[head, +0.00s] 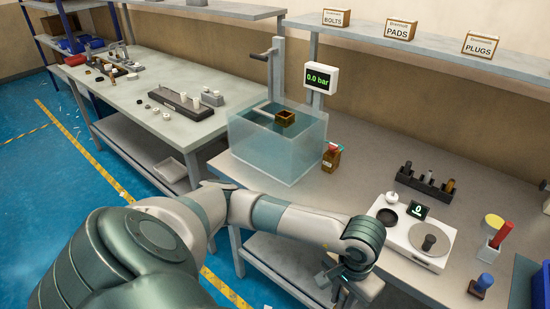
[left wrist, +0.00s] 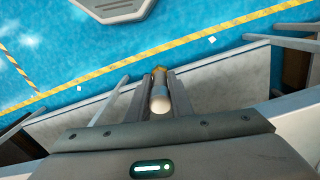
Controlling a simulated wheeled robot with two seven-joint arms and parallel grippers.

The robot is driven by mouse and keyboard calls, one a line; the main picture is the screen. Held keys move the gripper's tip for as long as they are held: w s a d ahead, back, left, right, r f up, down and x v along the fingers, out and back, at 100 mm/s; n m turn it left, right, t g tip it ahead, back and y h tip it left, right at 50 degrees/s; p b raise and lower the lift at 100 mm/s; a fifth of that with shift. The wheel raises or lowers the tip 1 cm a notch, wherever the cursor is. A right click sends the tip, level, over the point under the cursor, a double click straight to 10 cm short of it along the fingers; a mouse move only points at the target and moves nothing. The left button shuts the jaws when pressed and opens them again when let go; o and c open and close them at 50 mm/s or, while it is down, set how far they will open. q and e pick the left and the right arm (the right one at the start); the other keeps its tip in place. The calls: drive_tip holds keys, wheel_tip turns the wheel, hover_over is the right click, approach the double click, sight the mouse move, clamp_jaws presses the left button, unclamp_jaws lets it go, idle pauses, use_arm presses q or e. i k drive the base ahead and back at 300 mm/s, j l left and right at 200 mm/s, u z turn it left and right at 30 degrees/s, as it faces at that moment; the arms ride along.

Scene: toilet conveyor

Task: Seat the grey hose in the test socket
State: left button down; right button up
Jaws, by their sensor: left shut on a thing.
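My left gripper (head: 338,290) hangs past the front edge of the right-hand bench in the head view. In the left wrist view its two fingers (left wrist: 159,100) are shut on a pale grey-white cylinder (left wrist: 159,103) with a brass-coloured far end. I cannot tell whether this is the end of the grey hose; no length of hose shows. A clear water tank (head: 265,155) holds a brass-coloured block (head: 285,118), beside a display (head: 320,78) reading 0.0 bar. I cannot make out the test socket. My right gripper is not in view.
The bench (head: 335,193) also carries a small box with a red top (head: 332,157), a scale (head: 415,240), a dark rack (head: 428,186) and several stamp-like tools (head: 481,285). Another bench (head: 150,90) with parts stands at left. The shelf (head: 370,38) bears labelled boxes.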

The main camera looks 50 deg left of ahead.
sight(284, 121)
drive_tip(key=j, duration=0.65)
drive_tip(key=k+j, duration=0.15)
drive_tip(key=j, duration=1.2)
drive_tip(key=k+j+z, duration=0.1)
drive_tip(key=j, duration=0.6)
